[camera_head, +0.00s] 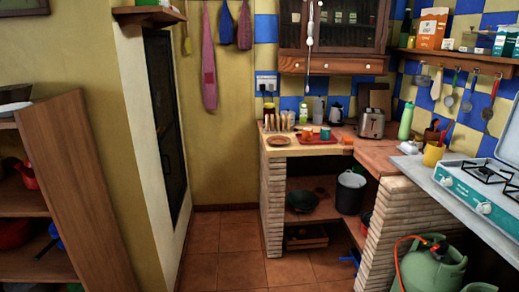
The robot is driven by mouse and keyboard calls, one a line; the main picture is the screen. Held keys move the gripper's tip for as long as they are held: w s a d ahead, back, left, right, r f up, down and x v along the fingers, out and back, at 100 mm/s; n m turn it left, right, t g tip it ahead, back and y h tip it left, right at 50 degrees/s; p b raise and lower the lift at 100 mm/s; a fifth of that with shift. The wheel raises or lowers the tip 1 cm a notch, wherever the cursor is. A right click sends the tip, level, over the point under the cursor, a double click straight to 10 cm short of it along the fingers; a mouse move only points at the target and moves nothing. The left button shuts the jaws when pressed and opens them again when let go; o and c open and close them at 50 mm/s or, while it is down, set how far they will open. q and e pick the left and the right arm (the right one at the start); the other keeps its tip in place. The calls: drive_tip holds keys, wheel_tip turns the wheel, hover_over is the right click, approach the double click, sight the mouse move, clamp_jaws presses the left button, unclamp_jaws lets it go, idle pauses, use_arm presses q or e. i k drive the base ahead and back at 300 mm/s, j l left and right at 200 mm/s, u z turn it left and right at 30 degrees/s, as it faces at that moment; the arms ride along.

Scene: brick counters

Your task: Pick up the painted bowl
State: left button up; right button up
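I cannot tell for sure which thing is the painted bowl. A small brown dish or shallow bowl (279,140) sits near the left front of the corner counter (300,150); its pattern is too small to make out. A partly cut-off bowl (14,94) stands on top of the wooden shelf unit at the left edge. A dark wide pan or bowl (303,201) is on the shelf under the counter. Neither of my grippers is in view.
The tiled floor (240,265) is clear between the wooden shelf (80,190) and the brick counter. A red tray (316,137) and a toaster (371,123) are on the counter. A stove (480,195) and green gas bottle (430,268) stand at right.

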sight(303, 202)
drive_tip(key=i+j, duration=0.1)
drive_tip(key=i, duration=2.25)
drive_tip(key=l+z, duration=0.05)
drive_tip(key=l, duration=0.05)
